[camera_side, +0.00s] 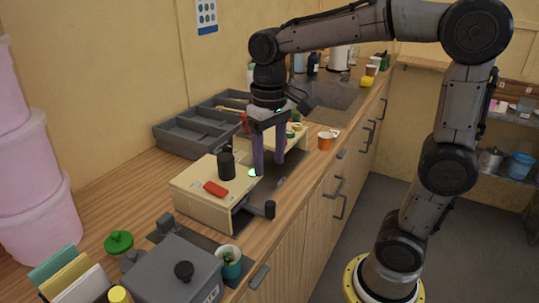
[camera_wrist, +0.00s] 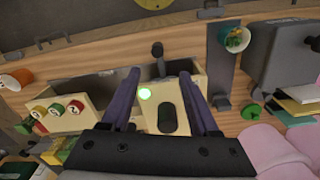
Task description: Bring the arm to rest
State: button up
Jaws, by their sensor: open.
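My gripper (camera_side: 268,160) has two purple fingers spread apart with nothing between them. In the side view it points down over a cream box (camera_side: 190,196) on the wooden counter. In the wrist view the open fingers (camera_wrist: 161,76) straddle part of the cream box (camera_wrist: 180,92); whether they touch it I cannot tell. A glowing green light (camera_side: 253,172) shows close to one fingertip.
A grey compartment tray (camera_side: 178,140) sits behind the box. An orange cup (camera_side: 326,141) stands to the right. A grey lidded box (camera_side: 165,275), a teal cup (camera_side: 231,268) and a green lid (camera_side: 118,242) are at the front. Pink tubs (camera_side: 38,205) stand left. Air above the counter is mostly clear.

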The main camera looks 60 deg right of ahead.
jog(key=shift+r, duration=0.25)
jog(key=s+f+n+t, duration=0.2)
jog(key=s+t, duration=0.3)
jog(key=s, duration=0.7)
jog(key=shift+a+f+n+t, duration=0.2)
jog(key=shift+a+n+t, duration=0.1)
jog(key=shift+n, duration=0.2)
